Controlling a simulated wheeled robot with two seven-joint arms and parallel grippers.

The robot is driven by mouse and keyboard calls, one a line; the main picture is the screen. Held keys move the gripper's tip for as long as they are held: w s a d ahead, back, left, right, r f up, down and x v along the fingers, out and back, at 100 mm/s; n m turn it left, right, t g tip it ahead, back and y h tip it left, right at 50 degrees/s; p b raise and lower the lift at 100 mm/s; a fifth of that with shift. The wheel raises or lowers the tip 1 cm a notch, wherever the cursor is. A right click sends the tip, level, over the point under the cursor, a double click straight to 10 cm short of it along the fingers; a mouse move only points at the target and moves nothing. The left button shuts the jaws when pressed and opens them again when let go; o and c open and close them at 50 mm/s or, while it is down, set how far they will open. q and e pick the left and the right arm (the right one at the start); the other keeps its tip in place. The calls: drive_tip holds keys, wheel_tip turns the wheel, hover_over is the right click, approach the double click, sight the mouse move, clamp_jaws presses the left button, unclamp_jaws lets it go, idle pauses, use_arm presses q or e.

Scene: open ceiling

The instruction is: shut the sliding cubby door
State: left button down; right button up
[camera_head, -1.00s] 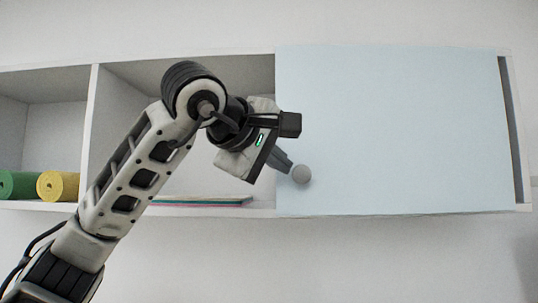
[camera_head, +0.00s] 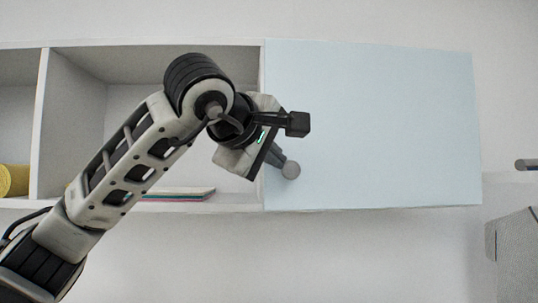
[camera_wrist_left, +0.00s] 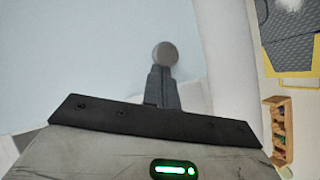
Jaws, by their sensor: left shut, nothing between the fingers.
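The sliding door (camera_head: 380,120) is a pale blue panel over the right-hand part of the white wall cubby (camera_head: 57,120). Its right edge lies at the cubby's right end, with no dark gap visible there. A round grey knob (camera_head: 291,170) sits near the door's lower left corner. My left gripper (camera_head: 282,164) has its fingers together, with tips against or very close to the knob's left side; exact contact is unclear. The left wrist view shows the shut fingertips (camera_wrist_left: 161,72) just below the knob (camera_wrist_left: 165,54). My right gripper is out of view.
The compartments left of the door are open. A yellow roll (camera_head: 14,180) lies in the far left one, and thin flat items (camera_head: 178,194) lie in the middle one, partly behind my arm. A grey box-like object (camera_head: 515,250) stands at the lower right.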

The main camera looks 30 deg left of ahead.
use_arm(q)
drive_tip(key=a+r+v, duration=0.1)
drive_tip(key=a+v, duration=0.1)
drive_tip(key=v, duration=1.1)
drive_tip(key=shift+w+a, duration=0.2)
drive_tip(key=shift+a, duration=0.15)
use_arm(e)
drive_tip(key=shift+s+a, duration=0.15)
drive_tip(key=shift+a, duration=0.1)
